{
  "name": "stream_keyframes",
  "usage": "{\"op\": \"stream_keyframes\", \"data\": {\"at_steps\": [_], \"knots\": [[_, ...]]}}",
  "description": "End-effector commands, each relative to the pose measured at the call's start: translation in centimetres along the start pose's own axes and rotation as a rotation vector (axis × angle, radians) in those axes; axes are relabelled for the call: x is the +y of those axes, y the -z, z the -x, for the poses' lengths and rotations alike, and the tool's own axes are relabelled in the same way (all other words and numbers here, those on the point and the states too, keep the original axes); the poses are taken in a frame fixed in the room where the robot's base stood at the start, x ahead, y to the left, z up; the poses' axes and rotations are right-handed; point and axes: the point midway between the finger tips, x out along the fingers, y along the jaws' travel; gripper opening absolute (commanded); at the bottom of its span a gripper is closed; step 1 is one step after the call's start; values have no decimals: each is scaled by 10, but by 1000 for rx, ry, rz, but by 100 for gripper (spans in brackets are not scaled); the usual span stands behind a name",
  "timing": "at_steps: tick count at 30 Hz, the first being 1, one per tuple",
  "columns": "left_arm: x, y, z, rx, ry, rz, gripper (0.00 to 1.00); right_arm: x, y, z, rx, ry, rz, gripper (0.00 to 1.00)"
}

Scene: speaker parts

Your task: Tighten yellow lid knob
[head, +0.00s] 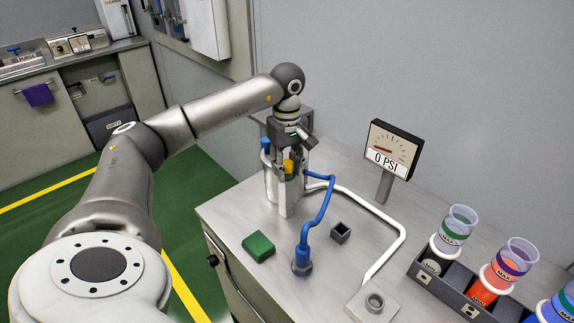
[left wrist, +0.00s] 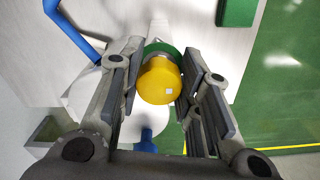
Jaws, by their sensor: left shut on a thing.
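The yellow lid knob (head: 288,167) sits on top of a pale upright vessel (head: 271,186) near the table's back left corner. My left gripper (head: 289,163) comes down over it from above, with a finger on either side. In the left wrist view the round yellow knob (left wrist: 158,82) lies between the two fingers, with a green part (left wrist: 160,47) behind it. The left gripper is shut on the knob. The fingers and wrist hide part of the vessel's top. My right gripper is out of view.
A gauge (head: 389,152) reads 0 PSI. A blue hose (head: 324,208) and a white pipe (head: 403,236) run from the vessel. A green block (head: 258,246) and a small dark open box (head: 340,232) lie in front. A rack (head: 459,295) of colored cups stands at right.

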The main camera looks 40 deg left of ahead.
Motion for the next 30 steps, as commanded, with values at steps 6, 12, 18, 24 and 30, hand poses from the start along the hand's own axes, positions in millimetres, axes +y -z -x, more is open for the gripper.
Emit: {"op": "stream_keyframes", "data": {"at_steps": [6,12,18,24,30], "knots": [[1,1,2,2,-5,3,50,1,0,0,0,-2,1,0],[0,0,1,1,-2,2,54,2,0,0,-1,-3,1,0],[0,0,3,0,-2,2,54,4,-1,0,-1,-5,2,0],[1,0,31,1,-6,2,54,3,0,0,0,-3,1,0],[2,0,80,2,-8,1,54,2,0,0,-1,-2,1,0]]}}
